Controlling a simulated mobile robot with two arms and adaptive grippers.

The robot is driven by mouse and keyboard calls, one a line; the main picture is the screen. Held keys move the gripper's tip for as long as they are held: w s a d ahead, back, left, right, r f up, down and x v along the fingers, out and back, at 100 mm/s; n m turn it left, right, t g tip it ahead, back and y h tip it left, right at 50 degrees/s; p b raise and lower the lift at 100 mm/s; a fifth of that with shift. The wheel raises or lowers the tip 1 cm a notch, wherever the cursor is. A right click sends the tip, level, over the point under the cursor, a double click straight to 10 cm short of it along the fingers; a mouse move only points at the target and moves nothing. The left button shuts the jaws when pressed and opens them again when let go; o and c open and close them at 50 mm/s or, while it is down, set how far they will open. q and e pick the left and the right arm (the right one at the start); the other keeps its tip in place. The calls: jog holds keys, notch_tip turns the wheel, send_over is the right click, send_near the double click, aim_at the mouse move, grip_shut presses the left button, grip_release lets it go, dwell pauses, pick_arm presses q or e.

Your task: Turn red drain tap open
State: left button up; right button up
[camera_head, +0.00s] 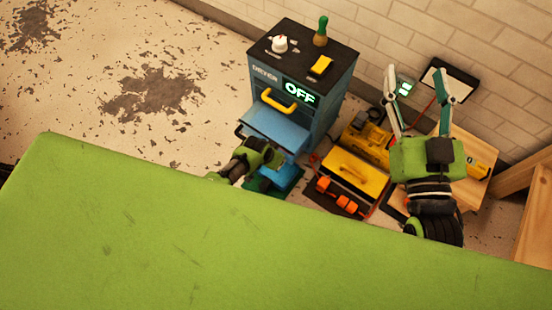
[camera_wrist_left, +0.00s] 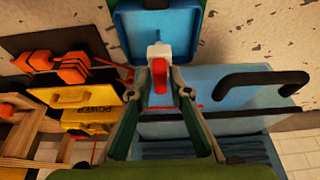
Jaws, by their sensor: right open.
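The red drain tap (camera_wrist_left: 160,76) sits on a white valve body (camera_wrist_left: 160,52) in front of a blue container in the left wrist view. My left gripper (camera_wrist_left: 162,88) has its two fingers apart, one on each side of the tap. I cannot tell whether a finger touches it. In the head view my left gripper's green body (camera_head: 262,154) is low at the front of the blue dryer (camera_head: 322,118); its fingers and the tap are hidden there. My right gripper (camera_head: 419,74) is open and empty, raised at the right near the wall.
The dryer display (camera_head: 299,93) reads OFF, and a yellow handle (camera_head: 279,103) is on its front. A yellow toolbox (camera_head: 357,172) and orange items (camera_head: 337,195) lie right of it. A green surface (camera_head: 200,255) fills the foreground. The floor at left is clear.

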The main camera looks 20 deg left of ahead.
pick_arm(q)
jog(key=shift+r, duration=0.1)
dwell(0.3)
jog(key=v, duration=1.1)
jog(key=shift+s+r, duration=0.2)
jog(key=shift+r, duration=0.15)
jog(key=shift+a, duration=0.1)
